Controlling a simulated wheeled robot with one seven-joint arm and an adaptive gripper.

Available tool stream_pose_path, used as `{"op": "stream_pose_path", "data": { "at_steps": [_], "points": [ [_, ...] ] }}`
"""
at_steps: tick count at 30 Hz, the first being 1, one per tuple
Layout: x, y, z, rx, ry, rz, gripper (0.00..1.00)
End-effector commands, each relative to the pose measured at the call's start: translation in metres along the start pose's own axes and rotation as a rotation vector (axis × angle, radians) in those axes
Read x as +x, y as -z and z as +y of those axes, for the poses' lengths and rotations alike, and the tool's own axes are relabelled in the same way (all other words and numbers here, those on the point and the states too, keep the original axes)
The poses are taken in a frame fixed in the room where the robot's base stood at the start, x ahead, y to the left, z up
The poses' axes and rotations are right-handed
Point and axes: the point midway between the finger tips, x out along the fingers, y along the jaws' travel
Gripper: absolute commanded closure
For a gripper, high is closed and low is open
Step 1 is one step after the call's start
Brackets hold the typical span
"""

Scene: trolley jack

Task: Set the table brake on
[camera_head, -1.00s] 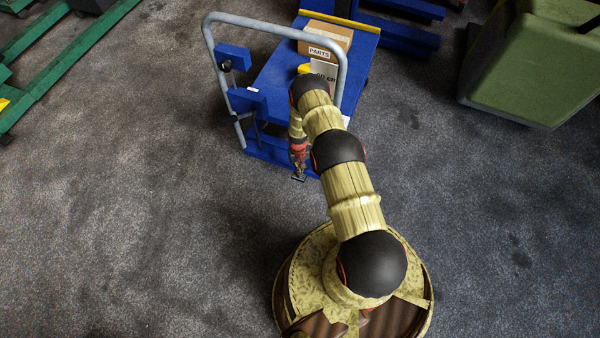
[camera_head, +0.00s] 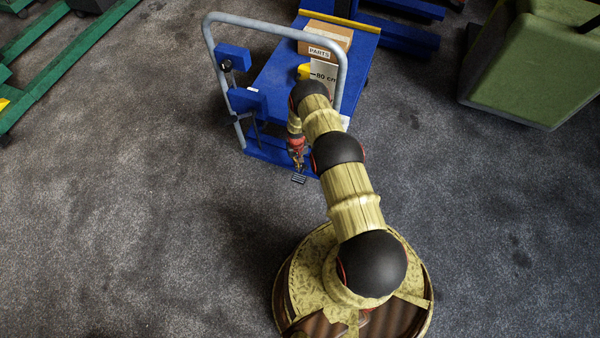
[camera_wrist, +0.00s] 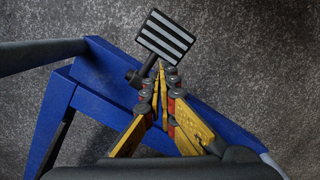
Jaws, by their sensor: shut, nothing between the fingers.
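The blue trolley table (camera_head: 275,85) stands at the top middle of the head view. At its near end is a small black pedal with pale stripes (camera_head: 298,179), on a short black stem. In the wrist view the pedal (camera_wrist: 165,36) sticks out past the trolley's blue frame (camera_wrist: 110,78). My gripper (camera_head: 299,169) is shut and empty. In the wrist view its fingertips (camera_wrist: 163,68) lie close to the pedal's lower edge and stem; whether they touch cannot be told. My arm hides part of the trolley's deck.
A grey tubular handle (camera_head: 209,45) rises over the trolley's near end, with blue blocks (camera_head: 247,101) on its left post. A cardboard box marked PARTS (camera_head: 325,38) sits on the deck. A green cabinet (camera_head: 535,65) stands right.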

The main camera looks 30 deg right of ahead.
Motion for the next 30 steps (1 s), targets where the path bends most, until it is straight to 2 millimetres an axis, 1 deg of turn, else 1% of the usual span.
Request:
{"op": "stream_pose_path", "data": {
  "at_steps": [8,13,17,24,30],
  "points": [
    [0.000,-0.001,0.000,0.000,0.000,-0.002,1.00],
    [-0.013,0.000,0.000,0.000,0.000,-0.001,1.00],
    [-0.034,0.000,0.000,0.000,0.000,0.000,1.00],
    [-0.078,0.000,0.000,0.000,0.000,-0.002,1.00],
    [-0.106,-0.001,0.000,0.000,0.000,-0.002,1.00]
  ]
}}
